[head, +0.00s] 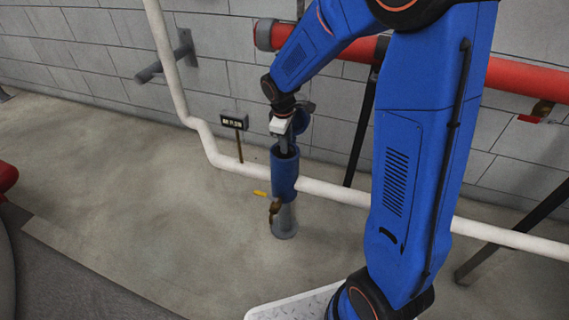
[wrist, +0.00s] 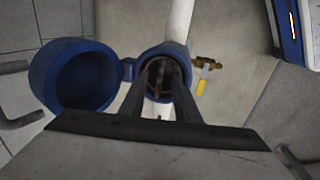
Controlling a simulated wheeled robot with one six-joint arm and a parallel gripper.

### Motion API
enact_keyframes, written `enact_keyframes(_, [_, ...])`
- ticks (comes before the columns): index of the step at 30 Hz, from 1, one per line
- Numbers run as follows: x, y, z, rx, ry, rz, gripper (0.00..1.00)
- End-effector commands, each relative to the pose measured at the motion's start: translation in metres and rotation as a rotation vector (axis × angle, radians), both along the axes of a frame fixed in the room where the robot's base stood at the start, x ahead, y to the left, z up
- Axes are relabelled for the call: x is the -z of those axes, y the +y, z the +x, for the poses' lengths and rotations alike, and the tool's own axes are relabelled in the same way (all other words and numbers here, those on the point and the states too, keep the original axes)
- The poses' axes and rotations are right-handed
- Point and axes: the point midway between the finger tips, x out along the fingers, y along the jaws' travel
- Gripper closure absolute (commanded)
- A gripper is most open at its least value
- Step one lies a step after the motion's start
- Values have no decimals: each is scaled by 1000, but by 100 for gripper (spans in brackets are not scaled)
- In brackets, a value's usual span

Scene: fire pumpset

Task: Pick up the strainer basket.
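The blue strainer housing (head: 284,172) stands upright on a grey foot by the wall. Its round lid (wrist: 76,78) is swung open to the left in the wrist view. My gripper (head: 284,148) points down into the housing mouth (wrist: 165,50). In the wrist view, my two fingers (wrist: 162,75) reach inside the rim with a gap between them. Something brownish and dark shows between the tips, perhaps part of the strainer basket. The basket cannot be made out clearly, and I cannot tell whether the fingers grip it.
A brass valve (wrist: 205,64) with a yellow handle (wrist: 200,87) sits beside the housing. A white pipe (head: 335,192) runs behind it along the wall. A red pipe (head: 515,78) crosses above.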

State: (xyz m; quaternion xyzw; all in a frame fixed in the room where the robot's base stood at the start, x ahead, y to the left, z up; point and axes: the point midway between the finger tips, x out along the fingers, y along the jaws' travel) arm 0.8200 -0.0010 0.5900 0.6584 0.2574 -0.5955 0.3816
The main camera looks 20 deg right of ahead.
Motion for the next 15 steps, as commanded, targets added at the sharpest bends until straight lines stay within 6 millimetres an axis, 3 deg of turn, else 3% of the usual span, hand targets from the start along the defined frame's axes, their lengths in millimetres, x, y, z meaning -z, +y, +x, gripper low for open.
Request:
enact_keyframes(3, [9, -1, 1, 0, 0, 0, 71])
enact_keyframes(11, [10, -1, 2, 0, -1, 0, 71])
enact_keyframes(15, [10, -1, 2, 0, -1, -1, 100])
